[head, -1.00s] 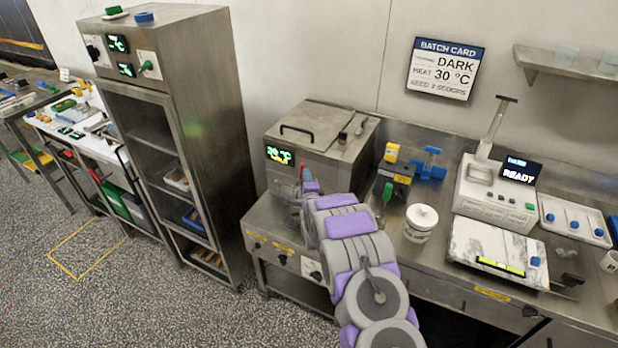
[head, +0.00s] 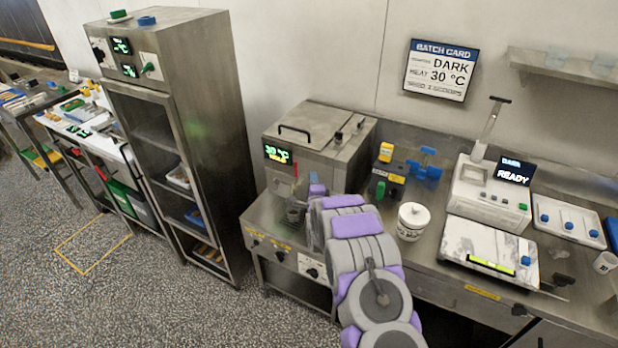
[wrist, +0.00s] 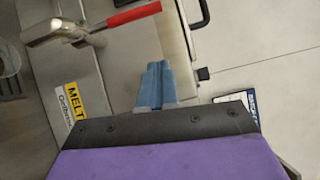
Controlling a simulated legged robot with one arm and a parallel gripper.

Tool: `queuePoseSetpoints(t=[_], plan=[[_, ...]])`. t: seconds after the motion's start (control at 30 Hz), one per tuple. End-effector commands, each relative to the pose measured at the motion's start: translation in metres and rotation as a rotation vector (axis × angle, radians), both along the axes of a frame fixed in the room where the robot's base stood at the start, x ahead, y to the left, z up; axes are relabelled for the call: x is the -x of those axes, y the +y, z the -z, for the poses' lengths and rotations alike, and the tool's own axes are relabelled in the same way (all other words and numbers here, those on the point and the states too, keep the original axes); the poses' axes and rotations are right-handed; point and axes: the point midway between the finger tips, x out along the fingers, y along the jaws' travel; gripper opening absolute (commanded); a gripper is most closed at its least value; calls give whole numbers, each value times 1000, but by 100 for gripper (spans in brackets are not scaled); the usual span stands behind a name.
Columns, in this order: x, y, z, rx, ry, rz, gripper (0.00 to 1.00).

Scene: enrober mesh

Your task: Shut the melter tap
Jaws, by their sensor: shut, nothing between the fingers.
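The melter (head: 325,140) is a steel box with a green display reading 30 °C. Its tap (wrist: 52,24) is at the upper left of the wrist view, a metal body with a red lever (wrist: 136,14). The lever points right there, away from the tap body; in the head view a small red piece (head: 296,168) stands up at the melter's front. My gripper (wrist: 155,66) has its blue fingers together and empty. It is below and right of the lever in the wrist view, apart from it. My arm hides part of the melter front in the head view.
A see-through vessel (wrist: 8,58) is near the tap. A yellow label reading MELT (wrist: 74,100) is on the metal beside it. A white tub (head: 411,221) and a scale (head: 492,250) stand on the bench at right. A tall steel cabinet (head: 215,120) is at left.

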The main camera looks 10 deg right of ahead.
Motion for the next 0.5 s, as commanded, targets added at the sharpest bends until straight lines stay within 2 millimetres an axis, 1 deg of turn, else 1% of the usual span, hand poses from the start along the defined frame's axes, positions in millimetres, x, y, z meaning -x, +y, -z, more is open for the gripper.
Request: queuePoseSetpoints(t=[0.03, 0.23, 0.5], plan=[[5, 5, 1, 3, 5, -3, 0], [31, 14, 1, 11, 5, -5, 0], [67, 6, 0, 1, 2, -3, 0]])
